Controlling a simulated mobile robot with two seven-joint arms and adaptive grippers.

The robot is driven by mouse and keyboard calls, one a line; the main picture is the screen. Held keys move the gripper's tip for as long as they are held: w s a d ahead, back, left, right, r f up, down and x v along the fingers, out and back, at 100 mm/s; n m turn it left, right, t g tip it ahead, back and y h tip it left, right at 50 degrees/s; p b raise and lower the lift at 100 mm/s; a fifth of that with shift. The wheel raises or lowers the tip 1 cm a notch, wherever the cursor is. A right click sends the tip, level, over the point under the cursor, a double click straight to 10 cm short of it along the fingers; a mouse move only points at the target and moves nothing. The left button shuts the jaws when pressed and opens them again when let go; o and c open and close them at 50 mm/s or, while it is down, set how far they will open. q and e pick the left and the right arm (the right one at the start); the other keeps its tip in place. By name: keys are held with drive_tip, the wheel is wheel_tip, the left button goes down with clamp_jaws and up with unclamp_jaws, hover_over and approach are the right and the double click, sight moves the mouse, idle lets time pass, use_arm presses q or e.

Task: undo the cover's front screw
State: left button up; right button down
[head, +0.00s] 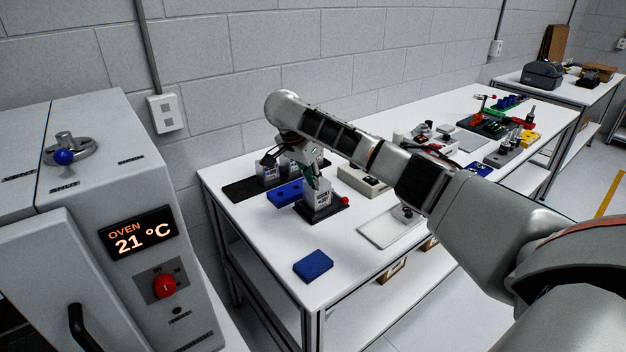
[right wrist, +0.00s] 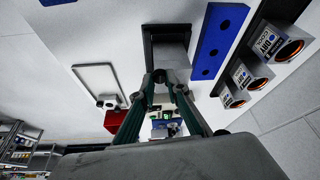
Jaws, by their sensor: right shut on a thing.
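A grey servo unit (head: 318,202) with a labelled front stands on a black base on the white table; it also shows in the right wrist view (right wrist: 172,52). My right gripper (head: 311,180) reaches down to its upper part. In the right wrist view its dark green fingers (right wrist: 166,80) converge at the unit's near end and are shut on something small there. It is at the place of the cover's front screw, but the fingers hide the screw itself. My left gripper is in neither view.
More servo units (head: 267,172) stand on a dark strip by the wall. A blue block with holes (head: 284,193) lies beside the unit. A red knob (head: 345,200) is at its right. A blue box (head: 313,265) lies near the front edge; a white tray (head: 385,232) lies right.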

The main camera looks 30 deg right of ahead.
drive_tip(key=shift+n, duration=0.3)
drive_tip(key=n, duration=0.1)
drive_tip(key=n+t, duration=0.1)
drive_tip(key=n, duration=0.1)
drive_tip(key=shift+s+d+t, duration=0.15)
drive_tip(key=shift+s+t, duration=0.05)
drive_tip(key=shift+t, duration=0.1)
drive_tip(key=n, duration=0.2)
drive_tip(key=n+t+y, duration=0.1)
drive_tip(key=n, duration=0.1)
drive_tip(key=shift+s+d+y, duration=0.1)
drive_tip(key=shift+y, duration=0.2)
drive_tip(key=shift+s+d+n+t+y, duration=0.1)
drive_tip(key=shift+n+y, duration=0.35)
drive_tip(key=shift+n, duration=0.85)
drive_tip(key=shift+w+d+n+t+y, duration=0.1)
drive_tip(key=shift+n+y, duration=0.4)
drive_tip(key=shift+n, duration=0.8)
drive_tip(key=shift+s+d+n+t+y, duration=0.1)
drive_tip(key=shift+n+y, duration=0.35)
drive_tip(key=shift+n, duration=1.15)
drive_tip(key=c, duration=2)
unclamp_jaws()
drive_tip(key=shift+o, duration=0.2)
drive_tip(key=shift+r, duration=0.1)
